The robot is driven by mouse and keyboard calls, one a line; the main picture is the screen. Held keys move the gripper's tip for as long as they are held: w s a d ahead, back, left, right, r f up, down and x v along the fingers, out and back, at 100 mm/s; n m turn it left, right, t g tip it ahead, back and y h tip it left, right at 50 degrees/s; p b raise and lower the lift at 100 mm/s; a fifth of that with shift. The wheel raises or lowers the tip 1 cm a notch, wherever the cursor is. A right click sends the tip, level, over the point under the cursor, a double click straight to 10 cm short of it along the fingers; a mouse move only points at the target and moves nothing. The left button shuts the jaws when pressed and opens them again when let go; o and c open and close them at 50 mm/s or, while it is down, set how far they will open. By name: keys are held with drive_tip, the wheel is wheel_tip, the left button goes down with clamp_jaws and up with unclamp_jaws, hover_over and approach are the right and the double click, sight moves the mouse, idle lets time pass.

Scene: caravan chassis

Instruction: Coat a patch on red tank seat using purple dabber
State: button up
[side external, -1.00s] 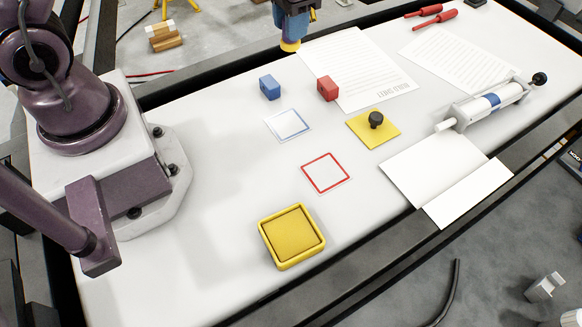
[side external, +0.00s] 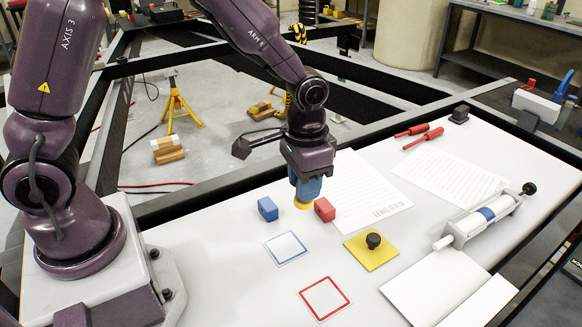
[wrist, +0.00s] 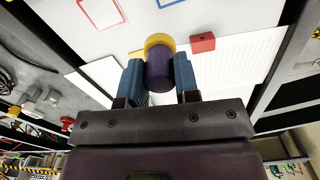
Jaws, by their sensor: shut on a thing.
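My gripper (side external: 306,188) is shut on the purple dabber (wrist: 159,72), whose round yellow end (wrist: 160,41) points away from the fingers. In the side view the yellow end (side external: 303,204) shows below the blue fingers, beside the red block; its height above the table is hard to tell. The red tank seat (side external: 325,298) is a red square outline with a pale middle, flat on the white table, nearer the camera than the gripper. It also shows, cut off, in the wrist view (wrist: 102,12). No coated patch shows on it.
A blue block (side external: 267,209) and a red block (side external: 325,209) stand near the gripper. A blue outlined square (side external: 286,248) lies on the table. A yellow plate with a black knob (side external: 372,250), paper sheets and a roller device (side external: 485,217) lie to the right.

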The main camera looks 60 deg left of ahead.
drive_tip(key=shift+w+d+f+n, duration=0.8)
drive_tip(key=shift+d+f, duration=2.2)
drive_tip(key=shift+d, duration=2.35)
drive_tip(key=shift+s+f, duration=0.2)
drive_tip(key=shift+f, duration=3.15)
drive_tip(key=shift+s+f, duration=0.45)
drive_tip(key=shift+f, duration=0.15)
drive_tip(key=shift+c, duration=0.2)
drive_tip(key=shift+s, duration=3.05)
drive_tip(key=shift+w, duration=3.4)
drive_tip(key=shift+w+d+f, duration=0.1)
drive_tip(key=shift+w+d, duration=0.1)
drive_tip(key=shift+s+d, duration=0.15)
drive_tip(key=shift+d, duration=0.15)
drive_tip(key=shift+s+a, duration=0.1)
drive_tip(key=shift+s, duration=3.35)
drive_tip(key=shift+w, duration=3.45)
drive_tip(key=shift+w+r, duration=0.15)
drive_tip(key=shift+r, duration=0.05)
wheel_tip(320, 180, up, 8)
